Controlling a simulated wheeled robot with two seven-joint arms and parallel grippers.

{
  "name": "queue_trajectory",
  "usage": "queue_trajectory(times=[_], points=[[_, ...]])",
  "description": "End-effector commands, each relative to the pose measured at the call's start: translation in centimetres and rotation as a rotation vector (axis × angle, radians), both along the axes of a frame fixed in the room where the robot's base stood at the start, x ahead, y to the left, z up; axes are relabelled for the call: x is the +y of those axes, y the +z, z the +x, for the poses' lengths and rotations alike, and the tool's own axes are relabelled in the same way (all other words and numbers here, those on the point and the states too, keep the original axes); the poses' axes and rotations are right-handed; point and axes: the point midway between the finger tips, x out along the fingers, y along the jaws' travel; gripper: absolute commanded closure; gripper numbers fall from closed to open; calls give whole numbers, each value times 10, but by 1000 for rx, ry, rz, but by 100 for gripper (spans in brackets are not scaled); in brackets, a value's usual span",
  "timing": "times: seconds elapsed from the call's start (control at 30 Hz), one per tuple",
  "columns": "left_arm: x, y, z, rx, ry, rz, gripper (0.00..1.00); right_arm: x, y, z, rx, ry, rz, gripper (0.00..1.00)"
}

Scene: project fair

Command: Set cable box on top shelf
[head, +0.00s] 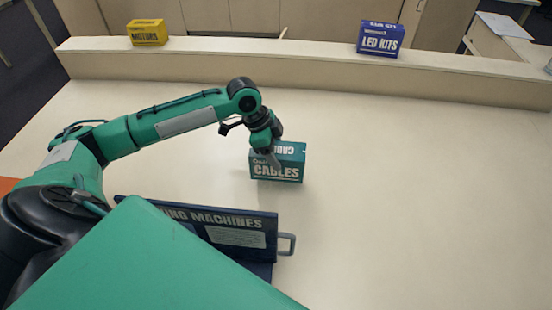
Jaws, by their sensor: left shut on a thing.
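The cable box (290,172) is a teal carton with white "CABLES" lettering, over the pale table a little right of the middle in the head view. My left gripper (268,152) reaches down to its left part and is shut on it. Part of the box's top and left front is hidden by the gripper. I cannot tell whether the box touches the table. The long raised shelf (260,52) runs along the back of the table. My right gripper is not in view.
A yellow motors box (148,32) stands on the shelf's left part and a blue LED kits box (379,39) on its right part. Between them the shelf is bare. The table's right side is clear.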

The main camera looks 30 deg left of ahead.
Motion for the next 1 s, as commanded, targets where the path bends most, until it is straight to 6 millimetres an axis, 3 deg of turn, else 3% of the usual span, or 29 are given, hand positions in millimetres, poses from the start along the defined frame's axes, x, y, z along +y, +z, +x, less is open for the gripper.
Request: queue_trajectory(times=[0.3,0.63,0.67,0.73,0.77,1.0], points=[[0,-39,-1,2,1,-1,70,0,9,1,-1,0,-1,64],[0,-43,0,1,0,0,70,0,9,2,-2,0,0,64],[0,-44,-1,1,0,1,33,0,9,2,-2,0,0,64],[0,-43,-1,1,0,1,19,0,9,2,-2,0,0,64],[0,-43,-1,1,0,1,15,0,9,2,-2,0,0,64],[0,-43,-1,1,0,1,15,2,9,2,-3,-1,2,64]])
